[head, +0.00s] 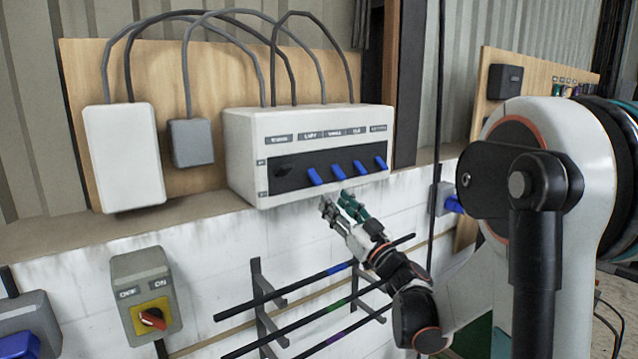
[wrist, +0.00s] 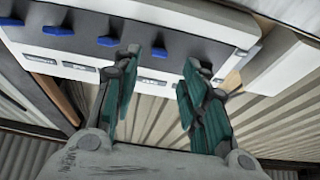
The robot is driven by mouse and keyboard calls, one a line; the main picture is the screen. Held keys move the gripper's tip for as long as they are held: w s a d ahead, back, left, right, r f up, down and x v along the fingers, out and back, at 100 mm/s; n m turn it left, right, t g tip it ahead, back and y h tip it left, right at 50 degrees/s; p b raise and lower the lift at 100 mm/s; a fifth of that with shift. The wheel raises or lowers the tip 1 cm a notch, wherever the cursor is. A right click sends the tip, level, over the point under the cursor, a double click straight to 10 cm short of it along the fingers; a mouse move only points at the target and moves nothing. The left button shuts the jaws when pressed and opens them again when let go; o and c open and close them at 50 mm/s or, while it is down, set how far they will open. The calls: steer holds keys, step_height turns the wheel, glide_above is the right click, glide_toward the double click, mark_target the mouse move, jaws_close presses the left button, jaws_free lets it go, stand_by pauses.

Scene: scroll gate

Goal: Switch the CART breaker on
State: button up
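The white breaker box (head: 255,135) is mounted on a wooden board. The small labels above are too blurred to read surely, so I cannot tell which is CART. My gripper (head: 338,200) is open and empty, just below the box's front near the middle blue switches. In the wrist view my gripper (wrist: 160,68) spreads its teal-padded fingers below a blue switch (wrist: 158,53), apparently apart from it.
Grey cables (head: 187,70) loop from the box top to a white box (head: 125,155) and a small grey box (head: 190,142). Below are a rack of dark rods (head: 290,297) and a rotary switch (head: 152,318). A ledge (head: 190,210) runs beneath the box.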

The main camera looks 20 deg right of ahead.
mark_target(319, 185)
steer(key=p+x, duration=0.1)
steer(key=x, duration=0.7)
jaws_close()
